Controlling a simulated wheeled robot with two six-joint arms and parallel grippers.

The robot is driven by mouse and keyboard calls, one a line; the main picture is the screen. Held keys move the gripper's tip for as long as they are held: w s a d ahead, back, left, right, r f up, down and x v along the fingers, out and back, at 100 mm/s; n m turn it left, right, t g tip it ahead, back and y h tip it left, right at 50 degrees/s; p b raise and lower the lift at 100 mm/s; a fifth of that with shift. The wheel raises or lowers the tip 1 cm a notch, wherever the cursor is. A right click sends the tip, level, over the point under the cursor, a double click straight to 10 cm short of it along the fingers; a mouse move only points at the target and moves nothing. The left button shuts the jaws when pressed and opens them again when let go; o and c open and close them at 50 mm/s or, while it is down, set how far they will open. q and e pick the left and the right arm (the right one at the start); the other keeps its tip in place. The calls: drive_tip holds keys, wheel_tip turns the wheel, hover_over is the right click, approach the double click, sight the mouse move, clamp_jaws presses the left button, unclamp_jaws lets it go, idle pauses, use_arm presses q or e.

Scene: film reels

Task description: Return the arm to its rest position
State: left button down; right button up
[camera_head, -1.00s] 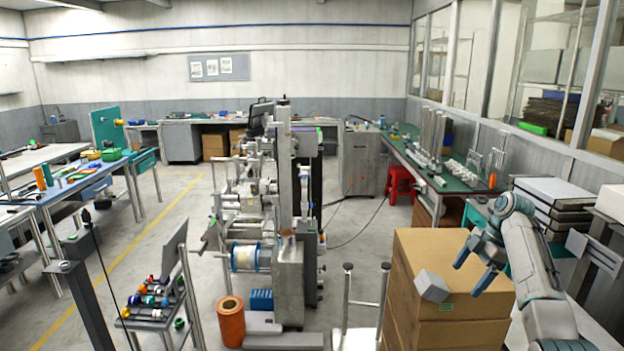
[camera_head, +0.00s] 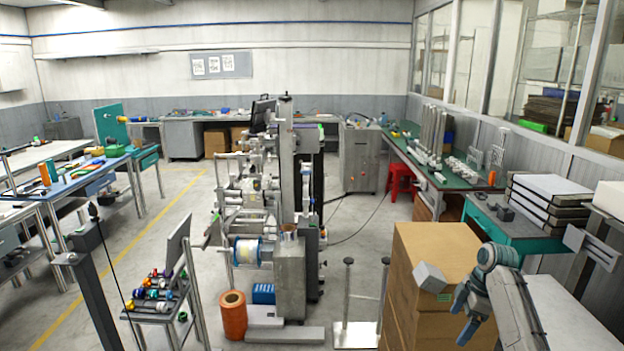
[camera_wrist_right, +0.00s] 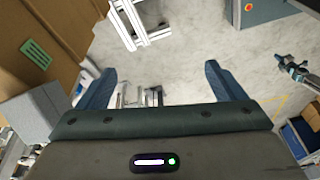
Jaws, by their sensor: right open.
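My right gripper (camera_head: 461,322) is at the lower right of the head view, in front of and beside the stacked brown cartons (camera_head: 408,300). In the right wrist view, the two blue fingers of the right gripper (camera_wrist_right: 160,75) stand wide apart with nothing between them, only floor beyond. My right arm bends down from an elbow near the right edge of the cartons. My left gripper is not in view.
A grey box (camera_head: 430,278) shows at the cartons' front corner, close to my right gripper. A teal bench (camera_head: 530,232) stands behind my arm. The reel machine (camera_head: 290,265) and an orange roll (camera_head: 232,315) are at centre.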

drive_tip(key=s+a+f+m+t+h, duration=0.1)
drive_tip(key=s+a+f+m, duration=0.2)
drive_tip(key=s+f, duration=0.65)
drive_tip(key=s+a+f+m+h, duration=0.2)
drive_tip(key=s+a+f+m, duration=0.3)
drive_tip(key=s, duration=0.7)
drive_tip(key=s+a+r+m+t, duration=0.1)
drive_tip(key=s+r+m, duration=0.15)
drive_tip(key=s, duration=0.85)
drive_tip(key=s+a+r+m+t, duration=0.15)
drive_tip(key=s+m, duration=0.25)
drive_tip(key=s, duration=0.7)
wheel_tip(320, 180, down, 37)
drive_tip(key=d+g+b, duration=0.2)
drive_tip(key=d+b, duration=0.1)
drive_tip(key=b, duration=0.5)
drive_tip(key=s+f+b, duration=0.3)
drive_tip(key=s+f, duration=0.6)
drive_tip(key=f, duration=0.4)
drive_tip(key=s+d+f+b, duration=0.1)
drive_tip(key=s+f+b, duration=0.2)
drive_tip(key=s+f, duration=0.6)
wheel_tip(320, 180, down, 4)
drive_tip(key=shift+s+f+g+h, duration=0.25)
drive_tip(key=shift+s+g+h, duration=0.05)
drive_tip(key=shift+s+g, duration=0.05)
